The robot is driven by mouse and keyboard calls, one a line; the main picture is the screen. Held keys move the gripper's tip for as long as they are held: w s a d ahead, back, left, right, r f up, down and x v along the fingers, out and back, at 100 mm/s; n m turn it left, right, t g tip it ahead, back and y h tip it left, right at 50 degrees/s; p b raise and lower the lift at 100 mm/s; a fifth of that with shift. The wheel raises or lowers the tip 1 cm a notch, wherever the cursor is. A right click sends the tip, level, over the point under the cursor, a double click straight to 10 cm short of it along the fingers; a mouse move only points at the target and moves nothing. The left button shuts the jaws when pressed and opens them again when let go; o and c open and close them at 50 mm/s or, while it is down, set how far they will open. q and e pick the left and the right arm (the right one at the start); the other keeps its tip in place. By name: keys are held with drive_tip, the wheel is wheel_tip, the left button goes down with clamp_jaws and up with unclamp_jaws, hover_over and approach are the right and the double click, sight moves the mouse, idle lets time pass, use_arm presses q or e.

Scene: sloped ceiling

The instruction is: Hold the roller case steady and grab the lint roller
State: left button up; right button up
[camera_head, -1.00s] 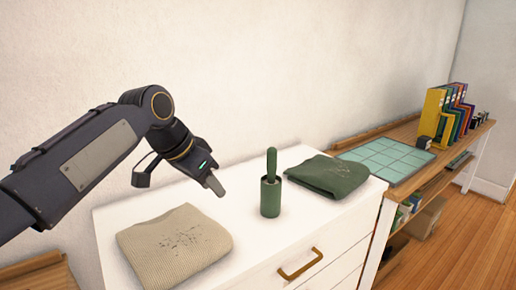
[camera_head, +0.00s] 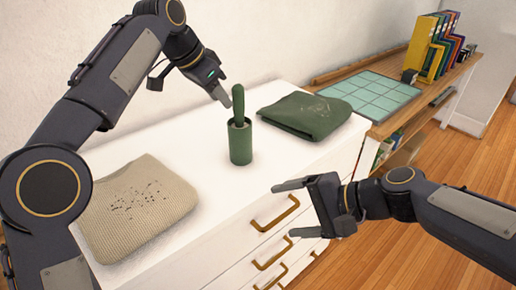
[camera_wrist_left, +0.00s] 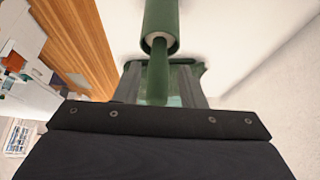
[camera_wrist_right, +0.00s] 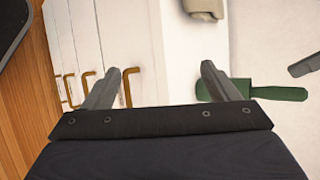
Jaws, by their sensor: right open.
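A dark green roller case (camera_head: 240,146) stands upright on the white dresser, with the lint roller's green handle (camera_head: 238,104) sticking up out of it. My left gripper (camera_head: 224,97) is beside the handle's upper part. In the left wrist view its fingers are apart, with the handle (camera_wrist_left: 158,80) between them and a gap on each side; the case (camera_wrist_left: 160,18) lies beyond. My right gripper (camera_head: 287,208) is open and empty in front of the dresser, to the right of and lower than the case. The right wrist view shows the case (camera_wrist_right: 238,88) partly behind one finger.
A beige knitted garment (camera_head: 140,212) lies left on the white dresser top (camera_head: 215,195), and a folded green garment (camera_head: 305,115) lies behind right. Drawer handles (camera_head: 275,213) are near my right gripper. A wooden shelf with binders (camera_head: 432,50) stands at the right.

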sight(250, 147)
drive_tip(key=w+a+m+t+y, duration=0.1)
drive_tip(key=w+m+t, duration=0.1)
drive_tip(key=w+m, duration=0.3)
drive_tip(key=w+a+f+m+t+y, duration=0.1)
drive_tip(key=w+a+m+t, duration=0.1)
drive_tip(key=w+m, duration=0.4)
drive_tip(key=w+a+f+m+t+y, duration=0.1)
drive_tip(key=w+m, duration=0.4)
drive_tip(key=w, duration=0.6)
drive_tip(key=shift+a+f+m+t+y, duration=0.15)
drive_tip(key=shift+a+m+t+y, duration=0.15)
drive_tip(key=shift+a+t+y, duration=0.3)
drive_tip(key=x, duration=0.7)
drive_tip(key=shift+w+a, duration=0.1)
drive_tip(key=shift+a, duration=0.2)
drive_tip(key=c, duration=1.1)
